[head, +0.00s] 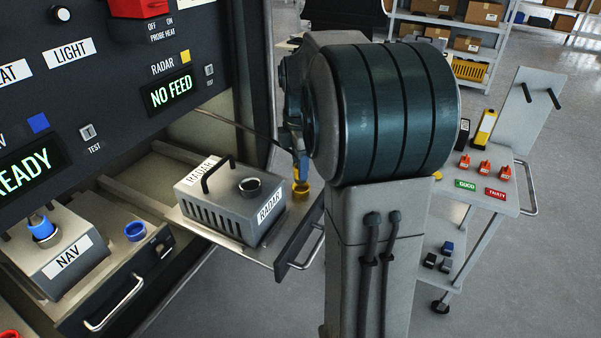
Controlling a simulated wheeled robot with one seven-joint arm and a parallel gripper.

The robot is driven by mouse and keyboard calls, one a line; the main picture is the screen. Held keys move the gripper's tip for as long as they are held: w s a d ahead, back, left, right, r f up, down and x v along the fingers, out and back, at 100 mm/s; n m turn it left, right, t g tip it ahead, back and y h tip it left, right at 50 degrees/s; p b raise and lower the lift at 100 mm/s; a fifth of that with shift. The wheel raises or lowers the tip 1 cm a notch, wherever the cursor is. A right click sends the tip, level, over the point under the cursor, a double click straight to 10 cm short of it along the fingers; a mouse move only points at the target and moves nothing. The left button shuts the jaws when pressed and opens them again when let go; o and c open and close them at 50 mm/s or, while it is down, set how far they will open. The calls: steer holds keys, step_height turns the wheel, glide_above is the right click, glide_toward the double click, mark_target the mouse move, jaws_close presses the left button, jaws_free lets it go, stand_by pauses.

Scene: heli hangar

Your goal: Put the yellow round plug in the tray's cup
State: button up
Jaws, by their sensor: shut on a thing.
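The yellow round plug (301,183) is at the tips of my gripper (301,172), at the right side of the pulled-out RADAR tray (288,249). My gripper points down and is shut on the plug; my arm hides part of it from the right. The yellow at the fingertips sits at or just over the tray's cup (301,191). Plug and cup blend together here, so I cannot tell how deep the plug sits. The grey RADAR box (218,213) stands on the tray left of my gripper, with an empty dark round socket (249,186) on top.
The NAV box (58,251) holds a blue plug (42,228); an empty blue cup (135,231) is beside it. The RADAR display (171,92) reads NO FEED. A cart (515,190) with red parts stands at the right. Shelves (475,45) stand behind.

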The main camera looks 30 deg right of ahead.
steer(key=shift+f, duration=1.5)
steer(key=shift+f, duration=0.2)
steer(key=o, duration=1)
steer(key=shift+c, duration=0.2)
steer(key=shift+r, duration=0.1)
step_height(320, 180, up, 12)
steer(key=shift+r, duration=0.1)
